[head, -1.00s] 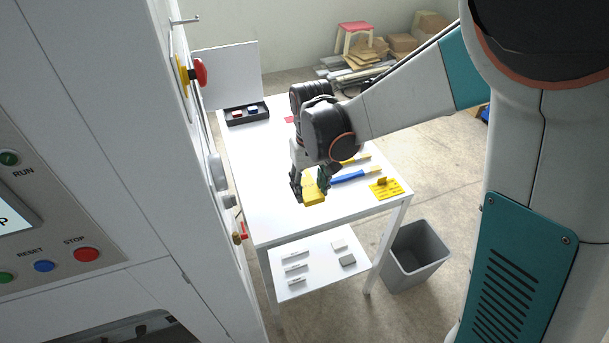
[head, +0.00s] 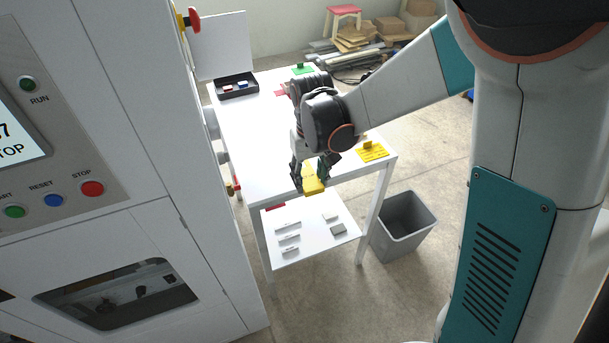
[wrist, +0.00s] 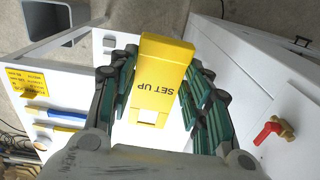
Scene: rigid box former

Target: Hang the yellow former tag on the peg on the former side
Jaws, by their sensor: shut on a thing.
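The yellow tag (head: 314,186) is held in my gripper (head: 309,180) above the near end of the white table. In the wrist view the tag (wrist: 160,80) reads "SET UP" upside down. The green-padded fingers of my gripper (wrist: 160,100) are shut on it, one on each side. The former (head: 110,130) is the large white machine on the left, with its side facing the table. The peg on the former side is not in view now.
The white table (head: 240,140) stands close beside the former. A yellow card (head: 373,152) lies on its right corner. A red-handled valve (wrist: 270,132) sticks out from the former side. A grey bin (head: 405,225) stands on the floor at right.

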